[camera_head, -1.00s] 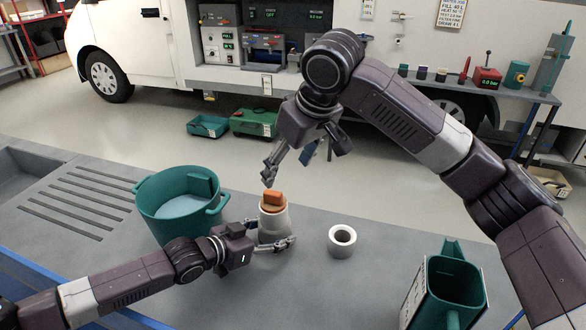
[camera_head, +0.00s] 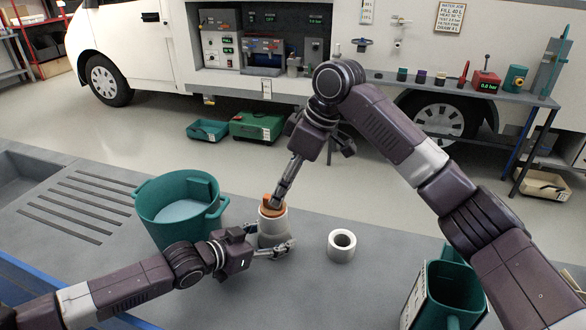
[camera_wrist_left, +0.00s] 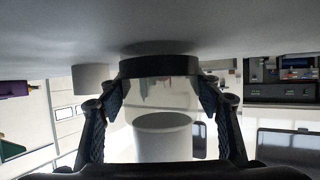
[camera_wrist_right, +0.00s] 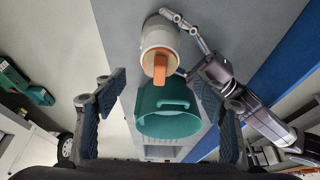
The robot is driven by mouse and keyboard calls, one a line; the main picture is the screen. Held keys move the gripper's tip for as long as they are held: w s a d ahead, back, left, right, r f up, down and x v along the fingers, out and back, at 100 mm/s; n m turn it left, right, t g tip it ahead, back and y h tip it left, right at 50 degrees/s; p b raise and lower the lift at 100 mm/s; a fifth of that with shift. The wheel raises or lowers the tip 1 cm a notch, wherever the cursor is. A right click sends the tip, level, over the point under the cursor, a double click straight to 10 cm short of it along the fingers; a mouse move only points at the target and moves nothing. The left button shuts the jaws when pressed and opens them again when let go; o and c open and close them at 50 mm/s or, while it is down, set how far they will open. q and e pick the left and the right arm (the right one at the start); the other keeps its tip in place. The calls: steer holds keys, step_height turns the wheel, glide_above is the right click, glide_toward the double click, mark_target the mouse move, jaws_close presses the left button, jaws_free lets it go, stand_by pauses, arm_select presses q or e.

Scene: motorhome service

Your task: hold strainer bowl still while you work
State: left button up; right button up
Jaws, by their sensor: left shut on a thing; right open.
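The strainer bowl (camera_head: 271,233) is a pale, cup-like body standing upright on the grey counter. My left gripper (camera_head: 272,248) is shut around it low down. In the left wrist view the clear bowl (camera_wrist_left: 160,92) sits between the two fingers, with a white cylinder (camera_wrist_left: 162,137) showing in or through it. An orange cap with a raised tab (camera_head: 268,208) is on top of the bowl. My right gripper (camera_head: 282,196) is just above the cap. In the right wrist view its fingers are wide apart, with the orange tab (camera_wrist_right: 159,68) between their tips; contact cannot be told.
A green two-handled pot (camera_head: 175,212) stands left of the bowl. A white ring (camera_head: 341,245) lies to its right, with clear counter between. A green container (camera_head: 450,292) stands at front right. The counter's far edge lies behind the bowl.

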mark_target(273, 210)
steer(key=x, duration=0.5)
steer(key=shift+a+f, duration=0.15)
steer(key=shift+f, duration=0.1)
steer(key=shift+c, duration=0.3)
jaws_close()
steer(key=shift+r, duration=0.1)
arm_select(q)
steer(key=shift+f, duration=0.1)
arm_select(e)
steer(key=shift+r, duration=0.6)
stand_by(0.3)
steer(key=c, duration=0.6)
jaws_free()
steer(key=shift+c, duration=0.2)
jaws_close()
